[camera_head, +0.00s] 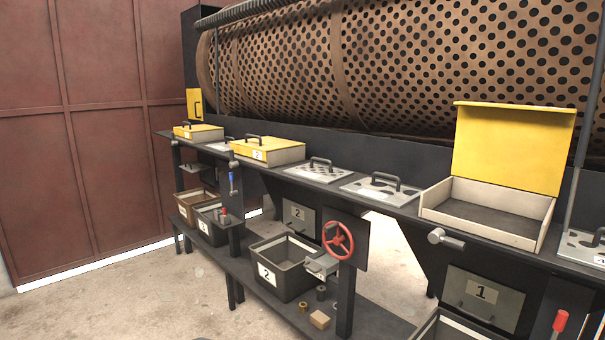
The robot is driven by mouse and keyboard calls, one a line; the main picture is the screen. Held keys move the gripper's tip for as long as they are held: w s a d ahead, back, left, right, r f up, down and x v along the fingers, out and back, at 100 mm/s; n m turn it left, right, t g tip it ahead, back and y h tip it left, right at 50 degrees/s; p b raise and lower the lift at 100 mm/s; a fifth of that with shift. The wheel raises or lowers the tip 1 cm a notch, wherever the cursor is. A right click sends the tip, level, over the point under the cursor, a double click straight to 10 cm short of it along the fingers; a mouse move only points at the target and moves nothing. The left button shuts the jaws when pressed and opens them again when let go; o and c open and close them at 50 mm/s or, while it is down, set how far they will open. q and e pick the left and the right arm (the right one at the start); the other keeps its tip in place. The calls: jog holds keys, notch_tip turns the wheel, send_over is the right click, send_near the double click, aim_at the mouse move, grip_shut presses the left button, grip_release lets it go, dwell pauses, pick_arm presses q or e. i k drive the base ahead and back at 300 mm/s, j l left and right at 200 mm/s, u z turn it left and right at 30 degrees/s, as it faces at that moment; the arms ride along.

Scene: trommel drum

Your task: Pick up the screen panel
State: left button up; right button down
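Several flat grey metal plates with dark handles lie on the dark bench ledge below the drum. One perforated plate, which looks like a screen panel (303,171), lies in the middle. Another grey plate (364,191) lies just right of it, with fewer marks showing. A third holed plate (579,247) is cut off at the right edge. A further small plate (217,146) is partly hidden between the yellow-lidded boxes. I cannot tell which plate the task means. Neither of my grippers is in view.
An open box with a raised yellow lid (513,150) stands right of the plates. Closed yellow-lidded boxes (265,144) stand left. The perforated drum (400,60) is behind. A red handwheel (338,240), grey bin (283,285) and loose small parts (320,319) are below.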

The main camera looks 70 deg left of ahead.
aim_at(327, 175)
jog(key=u, duration=2.25)
jog(key=i+j+z, duration=0.15)
jog(key=z, duration=0.25)
jog(key=j+z, duration=0.25)
jog(key=z, duration=0.15)
jog(key=i+j+z, duration=0.1)
jog(key=j+z, duration=0.45)
jog(key=z, duration=0.25)
jog(key=i+j, duration=0.05)
